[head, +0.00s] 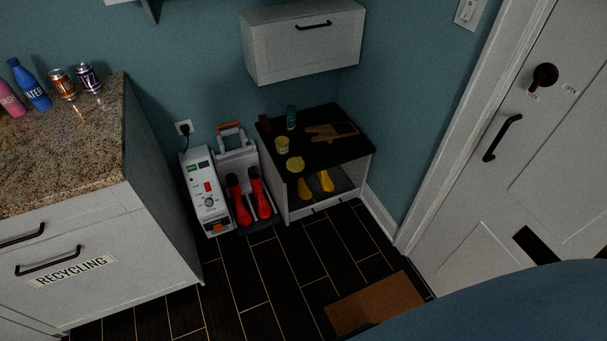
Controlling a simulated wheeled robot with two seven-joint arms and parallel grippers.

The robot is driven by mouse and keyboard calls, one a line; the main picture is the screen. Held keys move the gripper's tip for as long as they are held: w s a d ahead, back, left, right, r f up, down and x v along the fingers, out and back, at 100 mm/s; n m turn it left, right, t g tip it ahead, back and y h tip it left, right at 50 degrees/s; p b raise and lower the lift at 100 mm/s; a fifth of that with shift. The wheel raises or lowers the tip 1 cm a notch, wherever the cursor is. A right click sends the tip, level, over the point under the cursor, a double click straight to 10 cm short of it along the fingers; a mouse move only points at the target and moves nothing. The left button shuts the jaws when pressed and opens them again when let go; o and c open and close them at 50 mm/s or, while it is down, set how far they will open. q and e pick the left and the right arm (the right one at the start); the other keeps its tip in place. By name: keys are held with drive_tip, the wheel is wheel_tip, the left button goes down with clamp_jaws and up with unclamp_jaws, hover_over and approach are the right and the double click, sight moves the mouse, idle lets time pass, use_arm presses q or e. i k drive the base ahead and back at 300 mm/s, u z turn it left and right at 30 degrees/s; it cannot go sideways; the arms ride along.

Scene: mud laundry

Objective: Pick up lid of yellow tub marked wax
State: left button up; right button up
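A small yellow tub (282,144) stands on the black top of a low cabinet (330,127) against the back wall. A round, flat yellow piece that looks like a lid (295,164) lies in front of the tub, near the cabinet top's front left edge. It appears apart from the tub. The wax marking is too small to read. Neither of my grippers shows in the head view.
A green container (291,117), a dark brown item (265,124) and a tan glove-like item (332,132) share the cabinet top. Yellow boots (326,182) stand below. Red boots (256,199) and a white machine (205,196) stand left. A brown mat (375,304) lies on open floor.

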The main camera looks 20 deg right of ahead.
sight(295, 165)
drive_tip(key=z, duration=0.9)
drive_tip(key=i, duration=0.9)
drive_tip(key=u, duration=0.5)
drive_tip(key=i, duration=0.6)
drive_tip(key=u, duration=0.5)
